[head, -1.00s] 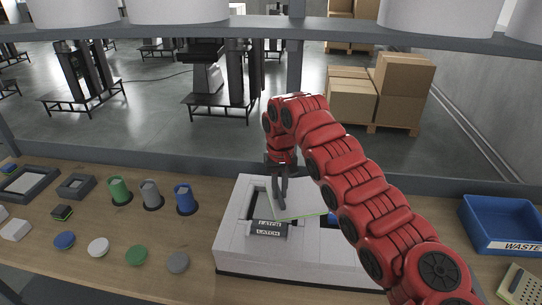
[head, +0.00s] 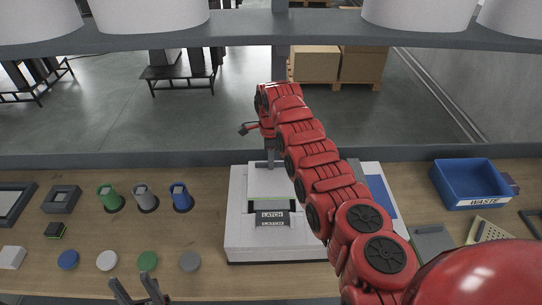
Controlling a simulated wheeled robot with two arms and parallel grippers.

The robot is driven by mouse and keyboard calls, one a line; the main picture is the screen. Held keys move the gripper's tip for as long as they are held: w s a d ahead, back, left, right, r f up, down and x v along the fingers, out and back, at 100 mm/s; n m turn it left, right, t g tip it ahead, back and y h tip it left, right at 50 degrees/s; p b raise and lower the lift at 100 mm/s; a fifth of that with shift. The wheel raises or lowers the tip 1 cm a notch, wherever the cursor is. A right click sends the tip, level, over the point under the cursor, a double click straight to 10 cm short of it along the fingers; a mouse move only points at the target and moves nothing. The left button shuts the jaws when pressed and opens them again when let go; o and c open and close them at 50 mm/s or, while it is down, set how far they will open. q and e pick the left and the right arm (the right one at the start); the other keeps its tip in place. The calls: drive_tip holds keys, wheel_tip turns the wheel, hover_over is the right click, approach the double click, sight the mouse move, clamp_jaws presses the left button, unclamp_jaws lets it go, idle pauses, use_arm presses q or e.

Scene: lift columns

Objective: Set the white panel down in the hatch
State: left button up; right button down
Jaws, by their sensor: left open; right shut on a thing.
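The white panel (head: 268,183), with a green line along its near edge, is over the hatch (head: 254,207) in the top of the white box (head: 240,235). It looks nearly level; I cannot tell whether it touches the hatch's rim. A dark strip of the hatch shows in front of it, next to the dark latch (head: 272,219) labelled LATCH. My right gripper (head: 268,164) points down and is shut on the panel's far part. My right arm hides part of the box's right side. My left gripper (head: 140,292) is open and empty at the bottom left edge.
Green, grey and blue cups (head: 180,197) stand left of the box, with several coloured discs (head: 107,261) in front. A blue WASTE bin (head: 465,185) stands at the right. A shelf bar (head: 240,30) crosses above. The table just left of the box is clear.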

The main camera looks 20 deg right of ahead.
drive_tip(key=shift+f, duration=0.8)
drive_tip(key=shift+d+f+b, duration=0.1)
drive_tip(key=shift+f+b, duration=0.65)
drive_tip(key=shift+f, duration=0.15)
drive_tip(key=shift+f+b, duration=0.6)
drive_tip(key=shift+f, duration=0.4)
drive_tip(key=shift+r, duration=0.1)
drive_tip(key=shift+f+b, duration=0.65)
drive_tip(key=shift+b, duration=0.25)
idle(0.3)
